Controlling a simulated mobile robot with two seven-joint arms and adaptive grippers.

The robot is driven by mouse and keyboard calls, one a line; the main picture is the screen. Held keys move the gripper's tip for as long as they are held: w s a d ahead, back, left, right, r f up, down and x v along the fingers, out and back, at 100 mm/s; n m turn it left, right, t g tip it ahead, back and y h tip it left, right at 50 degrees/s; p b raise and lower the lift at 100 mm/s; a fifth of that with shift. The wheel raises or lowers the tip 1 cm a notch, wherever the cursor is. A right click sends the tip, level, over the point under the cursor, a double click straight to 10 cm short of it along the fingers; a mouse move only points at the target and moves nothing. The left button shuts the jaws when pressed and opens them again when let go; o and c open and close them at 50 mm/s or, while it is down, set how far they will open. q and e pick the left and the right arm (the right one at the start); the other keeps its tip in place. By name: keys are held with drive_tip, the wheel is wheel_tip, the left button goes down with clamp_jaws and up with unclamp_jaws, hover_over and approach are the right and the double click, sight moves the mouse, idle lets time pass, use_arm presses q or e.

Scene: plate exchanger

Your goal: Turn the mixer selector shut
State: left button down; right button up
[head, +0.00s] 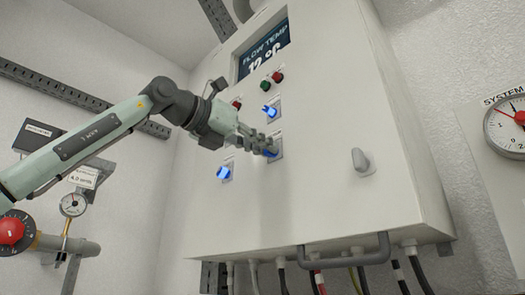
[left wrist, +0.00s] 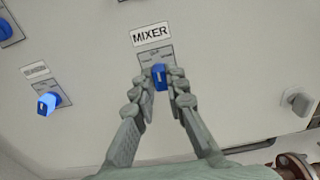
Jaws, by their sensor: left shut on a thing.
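The mixer selector is a blue knob on a grey plate below a MIXER label (left wrist: 152,34) on the cabinet front. In the left wrist view the blue mixer selector (left wrist: 160,78) sits between my gripper's fingertips, with its handle close to upright in the picture. My left gripper (left wrist: 159,85) is shut on it. In the head view my left gripper (head: 268,148) reaches the cabinet from the left and covers most of the knob; a little blue of the mixer selector (head: 272,153) shows. My right gripper is not in view.
The grey control cabinet (head: 330,110) has other blue selectors, one above (head: 271,111) and one lower left (head: 224,173). A grey handle (head: 362,162) sticks out at right. Cables hang below. A pipe with a red valve wheel (head: 12,231) and gauge is at left.

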use_arm(q)
drive_tip(key=shift+n+b, duration=1.35)
drive_tip(key=shift+n, duration=3.35)
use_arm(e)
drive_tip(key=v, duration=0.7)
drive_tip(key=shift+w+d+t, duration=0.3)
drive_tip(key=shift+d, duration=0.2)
use_arm(q)
drive_tip(key=shift+a+r, duration=0.1)
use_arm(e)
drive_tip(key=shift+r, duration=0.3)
use_arm(q)
drive_tip(key=c, duration=1.5)
unclamp_jaws()
drive_tip(key=shift+c, duration=0.2)
drive_tip(key=v, duration=1.2)
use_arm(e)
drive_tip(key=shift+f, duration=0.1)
